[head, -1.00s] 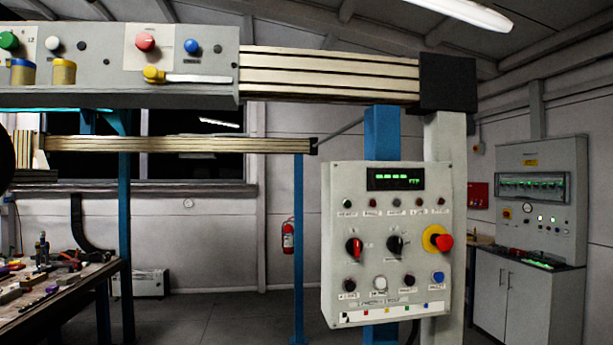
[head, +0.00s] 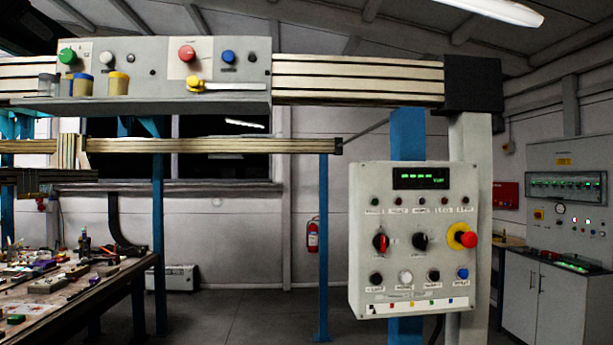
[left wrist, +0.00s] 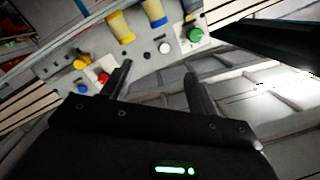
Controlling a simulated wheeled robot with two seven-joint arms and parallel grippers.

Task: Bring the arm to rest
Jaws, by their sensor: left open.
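My left gripper (left wrist: 157,69) shows in the left wrist view with its two dark fingers spread and nothing between them. Past the fingers is a grey control box (left wrist: 135,55) with coloured buttons, seen tilted; the gap between fingers and box is hard to judge. In the head view a dark shape (head: 40,25) fills the upper left corner; I cannot tell whether it is my left arm. My right gripper is in neither view.
The button box (head: 140,83) sits on a striped gantry beam (head: 357,80). A control panel (head: 413,240) hangs on the right post. A cluttered workbench (head: 138,268) stands at left, a grey cabinet (head: 555,290) at right. Open floor (head: 250,315) lies between.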

